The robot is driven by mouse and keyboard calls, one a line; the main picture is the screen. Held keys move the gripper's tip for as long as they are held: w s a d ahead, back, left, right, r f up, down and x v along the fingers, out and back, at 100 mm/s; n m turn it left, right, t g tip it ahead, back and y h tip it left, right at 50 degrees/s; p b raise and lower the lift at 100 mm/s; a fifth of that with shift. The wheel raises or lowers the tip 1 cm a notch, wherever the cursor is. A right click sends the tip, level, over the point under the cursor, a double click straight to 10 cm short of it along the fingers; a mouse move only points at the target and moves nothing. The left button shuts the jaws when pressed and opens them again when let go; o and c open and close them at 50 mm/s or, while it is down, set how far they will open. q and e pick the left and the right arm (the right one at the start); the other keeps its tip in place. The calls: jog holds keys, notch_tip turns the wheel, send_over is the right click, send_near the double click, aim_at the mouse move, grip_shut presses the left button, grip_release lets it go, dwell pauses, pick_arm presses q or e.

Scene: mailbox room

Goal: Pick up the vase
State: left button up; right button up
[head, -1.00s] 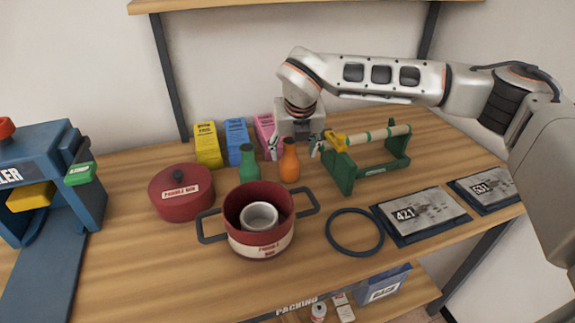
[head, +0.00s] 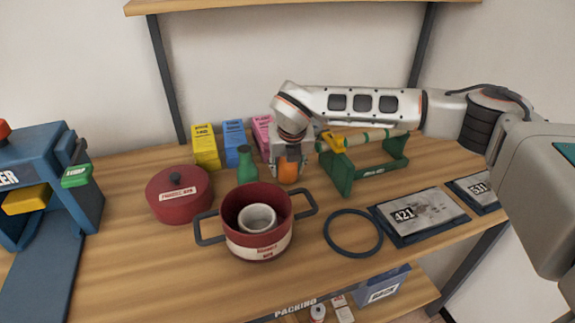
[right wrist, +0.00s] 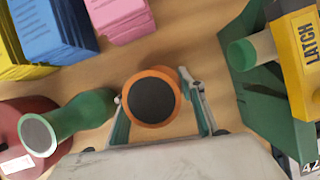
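An orange vase (head: 289,174) stands on the wooden table, with a green vase (head: 247,166) to its left. My right gripper (head: 289,156) is over the orange vase, its fingers reaching down on either side of the upper part. In the right wrist view the orange vase (right wrist: 152,97) shows from above with its dark round mouth, between the two fingers of the open gripper (right wrist: 160,100). Small gaps show between the fingers and the vase. The green vase (right wrist: 68,122) lies outside the left finger. My left gripper is not in view.
A red pot (head: 259,244) with a pale cup (head: 257,218) inside stands in front. A red lidded pot (head: 180,194) is at left. Yellow (head: 206,147), blue (head: 237,142) and pink (head: 262,136) boxes stand behind. A green stand (head: 343,175) with a yellow latch is close at right.

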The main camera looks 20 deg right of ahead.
jog(key=shift+c, duration=1)
jog(key=shift+r, duration=0.15)
jog(key=shift+w+r, duration=0.1)
jog(key=shift+r, duration=0.2)
notch_tip(320, 180, up, 18)
jog(key=p, duration=0.1)
pick_arm(q)
jog(key=b, duration=0.2)
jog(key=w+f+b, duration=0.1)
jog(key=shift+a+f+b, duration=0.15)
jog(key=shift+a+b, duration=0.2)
jog(key=shift+b, duration=0.05)
pick_arm(e)
jog(key=s+a+f, duration=0.4)
jog(key=s+a, duration=0.2)
jog(key=s, duration=0.2)
jog(key=s+a+f, duration=0.4)
jog(key=s+a, duration=0.2)
jog(key=s, duration=0.3)
jog(key=shift+s, duration=0.2)
